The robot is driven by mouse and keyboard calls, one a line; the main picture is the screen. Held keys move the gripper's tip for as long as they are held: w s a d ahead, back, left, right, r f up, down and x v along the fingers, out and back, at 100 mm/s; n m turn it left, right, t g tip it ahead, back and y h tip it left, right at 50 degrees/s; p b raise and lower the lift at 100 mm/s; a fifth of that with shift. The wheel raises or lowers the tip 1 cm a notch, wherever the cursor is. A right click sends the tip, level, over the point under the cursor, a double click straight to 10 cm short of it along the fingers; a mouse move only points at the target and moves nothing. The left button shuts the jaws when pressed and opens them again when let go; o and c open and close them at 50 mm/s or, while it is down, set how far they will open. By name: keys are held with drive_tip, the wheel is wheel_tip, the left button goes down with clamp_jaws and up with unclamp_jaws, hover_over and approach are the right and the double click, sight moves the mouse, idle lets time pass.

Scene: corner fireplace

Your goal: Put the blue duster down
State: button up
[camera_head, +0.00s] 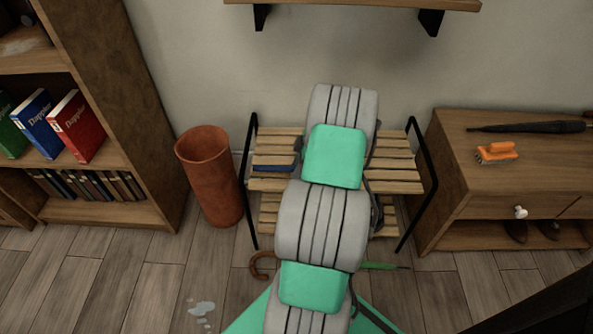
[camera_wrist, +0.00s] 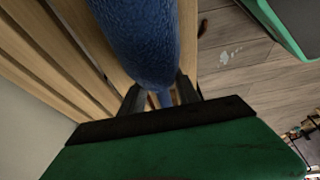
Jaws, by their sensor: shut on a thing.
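The blue duster (camera_wrist: 140,40) fills the top middle of the wrist view, with a fuzzy blue head and a thinner blue handle. My gripper (camera_wrist: 161,96) is shut on the handle, with a dark finger on each side. The duster is over the light wooden slats of the rack; I cannot tell whether it touches them. In the head view my arm hides my gripper and the middle of the slatted rack (camera_head: 400,175). A dark blue shape (camera_head: 272,168) shows at the rack's top left, beside my arm; I cannot tell if it is the duster.
A terracotta bin (camera_head: 210,175) stands left of the rack, by a bookcase (camera_head: 120,110). A wooden cabinet (camera_head: 460,135) at right bears an orange brush (camera_head: 497,152) and a dark umbrella (camera_head: 525,127). A brown hooked handle (camera_head: 262,266) and a puddle (camera_head: 201,308) are on the floor.

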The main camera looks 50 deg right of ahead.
drive_tip(key=shift+f, duration=0.1)
drive_tip(key=o, duration=1.2)
drive_tip(key=shift+s+r, duration=0.1)
drive_tip(key=shift+r, duration=0.4)
drive_tip(key=p+v, duration=0.4)
drive_tip(key=v, duration=0.7)
drive_tip(key=shift+d+r, duration=0.1)
drive_tip(key=shift+r, duration=0.15)
drive_tip(key=w+a+r+m+g+h, duration=0.1)
drive_tip(key=w+a+r+m, duration=0.2)
drive_tip(key=a, duration=0.8)
drive_tip(key=w+a+r, duration=0.3)
drive_tip(key=a+r, duration=0.3)
drive_tip(key=a, duration=0.5)
drive_tip(key=s+a+m, duration=0.1)
drive_tip(key=s+a, duration=0.3)
drive_tip(key=a, duration=0.1)
drive_tip(key=s+a+m+h, duration=0.1)
drive_tip(key=s+a+m, duration=0.1)
drive_tip(key=a, duration=0.4)
drive_tip(key=s+a+r+m, duration=0.1)
drive_tip(key=s+a+m, duration=0.1)
drive_tip(key=s+a, duration=0.3)
drive_tip(key=shift+s+a+h, duration=0.35)
drive_tip(key=shift+a+h, duration=0.05)
drive_tip(key=shift+a, duration=0.2)
